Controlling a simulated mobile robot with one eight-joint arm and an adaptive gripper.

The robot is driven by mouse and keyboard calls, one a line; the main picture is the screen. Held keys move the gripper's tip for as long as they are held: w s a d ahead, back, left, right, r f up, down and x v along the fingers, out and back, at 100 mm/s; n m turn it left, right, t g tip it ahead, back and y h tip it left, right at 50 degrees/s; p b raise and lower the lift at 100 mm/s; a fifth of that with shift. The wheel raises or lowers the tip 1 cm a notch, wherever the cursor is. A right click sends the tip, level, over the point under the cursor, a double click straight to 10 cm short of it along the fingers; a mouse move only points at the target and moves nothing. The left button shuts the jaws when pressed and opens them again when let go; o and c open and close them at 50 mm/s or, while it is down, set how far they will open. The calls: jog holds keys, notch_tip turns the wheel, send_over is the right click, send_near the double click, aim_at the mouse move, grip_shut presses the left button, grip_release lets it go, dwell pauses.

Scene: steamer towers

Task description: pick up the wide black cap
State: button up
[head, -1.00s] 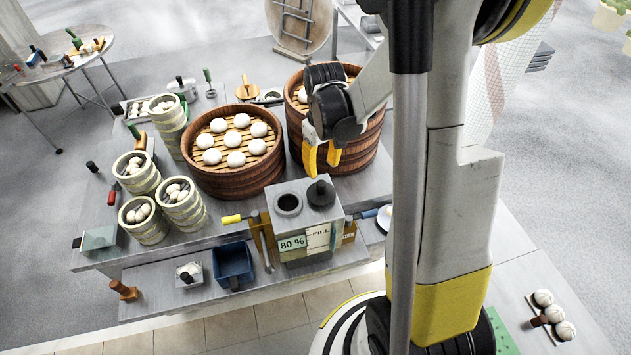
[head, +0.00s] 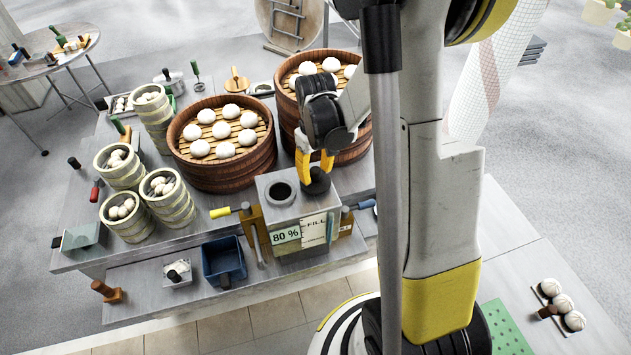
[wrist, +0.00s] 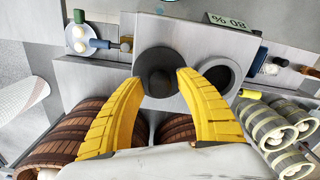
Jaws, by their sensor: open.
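The wide black cap (head: 317,181) is a dark disc with a round knob, sitting on top of a grey metal box (head: 291,224). In the wrist view the cap (wrist: 158,73) lies between the tips of my gripper (wrist: 158,85). My gripper (head: 316,170) has yellow fingers, is open, and points down at the cap from just above. The fingertips appear on either side of the cap's knob; I cannot tell whether they touch it. An open round hole (head: 281,193) is beside the cap on the box top.
Large wooden steamers with buns (head: 222,165) stand behind the box. Small steamer stacks (head: 171,202) stand at the left. A yellow-handled tool (head: 221,212) and a blue bin (head: 223,261) are near the box. A plate with small items (wrist: 84,40) shows in the wrist view.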

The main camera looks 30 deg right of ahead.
aim_at(316, 169)
grip_shut()
jog(key=shift+r, duration=0.2)
jog(key=shift+r+p, duration=0.55)
jog(key=shift+r, duration=0.3)
jog(key=shift+r+p, duration=1.55)
jog(key=shift+r, duration=0.95)
